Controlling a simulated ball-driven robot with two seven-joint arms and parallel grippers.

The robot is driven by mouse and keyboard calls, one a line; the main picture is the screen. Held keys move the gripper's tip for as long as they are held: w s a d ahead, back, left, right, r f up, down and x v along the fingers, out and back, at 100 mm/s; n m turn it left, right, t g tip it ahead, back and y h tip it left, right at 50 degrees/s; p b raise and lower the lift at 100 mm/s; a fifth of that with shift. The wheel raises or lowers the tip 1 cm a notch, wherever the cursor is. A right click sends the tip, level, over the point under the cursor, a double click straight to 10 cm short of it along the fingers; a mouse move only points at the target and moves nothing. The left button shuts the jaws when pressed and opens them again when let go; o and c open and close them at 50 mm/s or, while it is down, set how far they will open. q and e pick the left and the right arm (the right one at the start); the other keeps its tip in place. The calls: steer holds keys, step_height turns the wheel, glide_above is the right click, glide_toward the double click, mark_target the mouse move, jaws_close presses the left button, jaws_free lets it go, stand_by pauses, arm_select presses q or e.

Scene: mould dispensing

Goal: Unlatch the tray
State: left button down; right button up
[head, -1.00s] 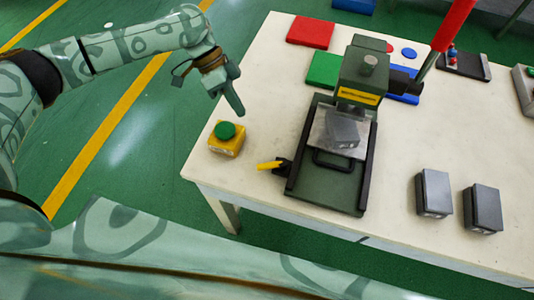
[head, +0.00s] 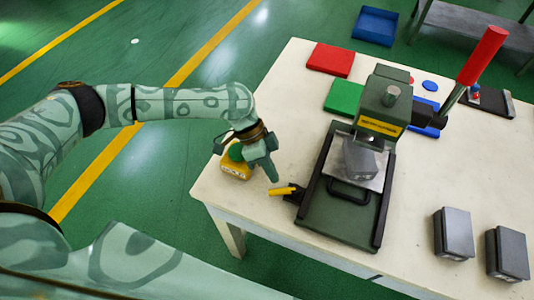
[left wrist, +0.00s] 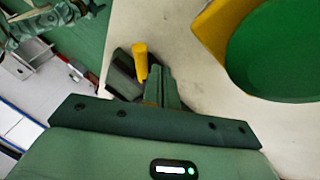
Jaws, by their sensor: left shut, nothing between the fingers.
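The tray (head: 374,183) is a metal plate with a black handle (head: 349,194), sitting in the dark green base (head: 335,217) of the press. A grey block (head: 359,157) lies on it. The latch, a yellow lever (head: 281,191) on a black mount, is at the base's left side; the lever also shows in the left wrist view (left wrist: 140,61). My left gripper (head: 272,177) is shut and empty, with its tips just above and left of the latch. In the left wrist view its fingers (left wrist: 157,84) are close beside the lever; contact cannot be told. My right gripper is not in view.
A yellow box (head: 237,172) with a green button (left wrist: 285,45) stands close beside my left gripper, partly hidden by it. The press has a red-handled lever (head: 482,55). Two grey blocks (head: 455,234) (head: 508,254) stand at right. Red (head: 330,59) and green (head: 343,97) pads lie behind.

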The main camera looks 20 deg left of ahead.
arm_select(q)
steer(key=shift+s+d+f, duration=0.1)
steer(key=shift+s+d, duration=0.15)
steer(key=shift+s, duration=0.25)
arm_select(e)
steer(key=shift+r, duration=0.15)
